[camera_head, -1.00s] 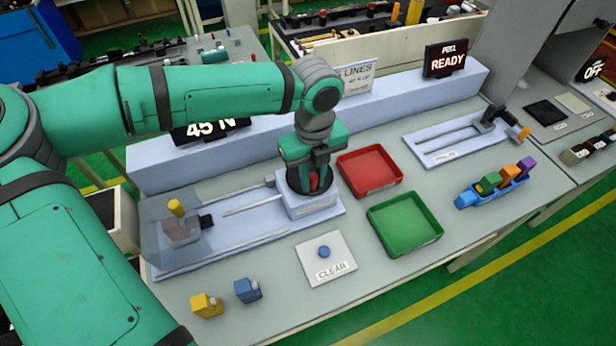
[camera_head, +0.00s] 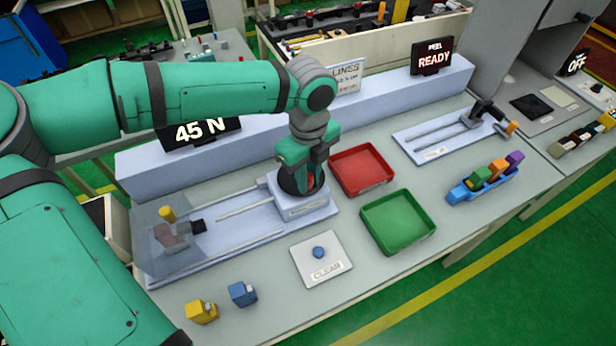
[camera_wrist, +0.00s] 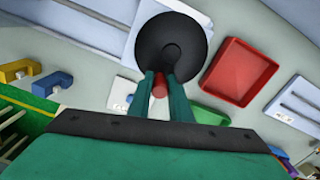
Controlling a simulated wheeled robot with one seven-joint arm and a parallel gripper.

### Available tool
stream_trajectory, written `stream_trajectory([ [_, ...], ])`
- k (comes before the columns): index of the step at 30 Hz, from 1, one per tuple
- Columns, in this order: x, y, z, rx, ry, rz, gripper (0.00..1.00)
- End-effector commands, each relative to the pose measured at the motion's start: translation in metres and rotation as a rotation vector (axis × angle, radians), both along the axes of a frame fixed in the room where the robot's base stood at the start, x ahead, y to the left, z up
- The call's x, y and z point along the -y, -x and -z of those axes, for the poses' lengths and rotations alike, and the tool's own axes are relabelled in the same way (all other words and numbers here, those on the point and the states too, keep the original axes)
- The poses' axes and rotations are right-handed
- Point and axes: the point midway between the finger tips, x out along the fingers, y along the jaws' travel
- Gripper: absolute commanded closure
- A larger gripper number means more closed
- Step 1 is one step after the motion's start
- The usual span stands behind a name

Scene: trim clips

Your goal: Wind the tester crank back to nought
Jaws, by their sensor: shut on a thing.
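The tester's crank is a black round disc (camera_wrist: 172,40) with a red upright handle (camera_wrist: 159,88) near its rim. In the head view the disc (camera_head: 290,186) sits on the pale block at the right end of the tester (camera_head: 240,242). My gripper (camera_wrist: 160,80) is shut on the red handle, one green finger on each side. In the head view my gripper (camera_head: 309,178) comes down from above and hides much of the disc and handle. The tester's display (camera_head: 202,130) reads 45 N. A yellow-topped part (camera_head: 167,213) stands under a clear cover at the tester's left end.
A red tray (camera_head: 361,170) and a green tray (camera_head: 398,221) lie right of the tester. A CLEAR button plate (camera_head: 326,270) and yellow (camera_head: 201,310) and blue (camera_head: 242,293) clips lie in front. A blue holder (camera_head: 484,186) with coloured clips stands right. The REEL display (camera_head: 431,58) reads READY.

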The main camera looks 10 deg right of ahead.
Motion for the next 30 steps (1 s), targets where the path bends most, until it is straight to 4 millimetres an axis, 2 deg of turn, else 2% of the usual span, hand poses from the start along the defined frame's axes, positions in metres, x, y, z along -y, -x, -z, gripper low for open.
stream_trajectory([
  [1,0.001,-0.002,-0.001,0.006,0.002,0.0,0.77],
  [3,0.001,-0.002,-0.001,0.006,0.002,0.0,0.63],
  [14,0.0,-0.001,-0.004,0.003,0.001,0.0,0.63],
  [17,0.0,-0.001,-0.014,0.004,0.001,0.0,0.63],
  [30,0.0,-0.001,-0.09,0.005,0.0,-0.001,0.63],
])
